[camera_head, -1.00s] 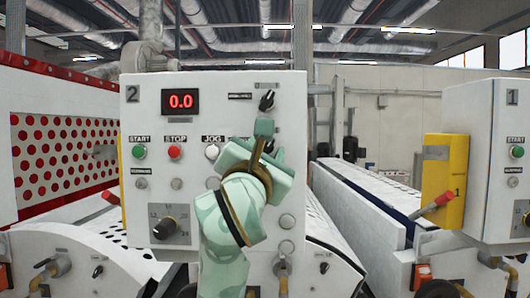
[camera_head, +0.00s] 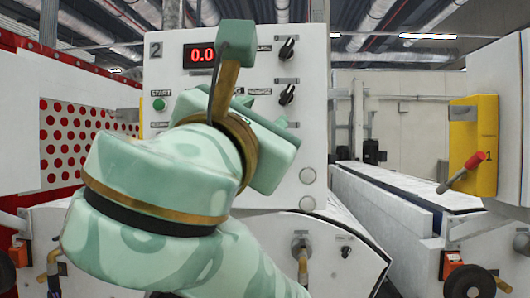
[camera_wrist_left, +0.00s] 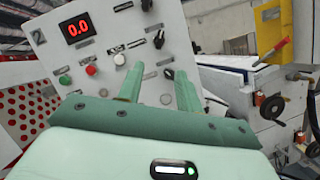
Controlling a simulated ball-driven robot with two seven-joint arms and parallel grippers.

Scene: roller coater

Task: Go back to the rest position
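My left arm reaches up in front of the white control panel marked 2 (camera_head: 318,100) in the head view. Its gripper (camera_head: 238,42) covers part of the panel and the end of the red 0.0 display (camera_head: 197,55). In the left wrist view two green fingers (camera_wrist_left: 159,70) stand apart with nothing between them, pointing at the panel (camera_wrist_left: 45,60). They appear clear of its surface. Two black knobs, an upper one (camera_head: 287,48) and a lower one (camera_head: 287,94), sit right of the gripper. My right gripper is not in view.
A red-dotted perforated guard (camera_head: 75,140) stands left. A conveyor (camera_head: 385,190) and a yellow box with a red-ended lever (camera_head: 474,145) are at right. The green start button (camera_head: 159,104) is left of my arm.

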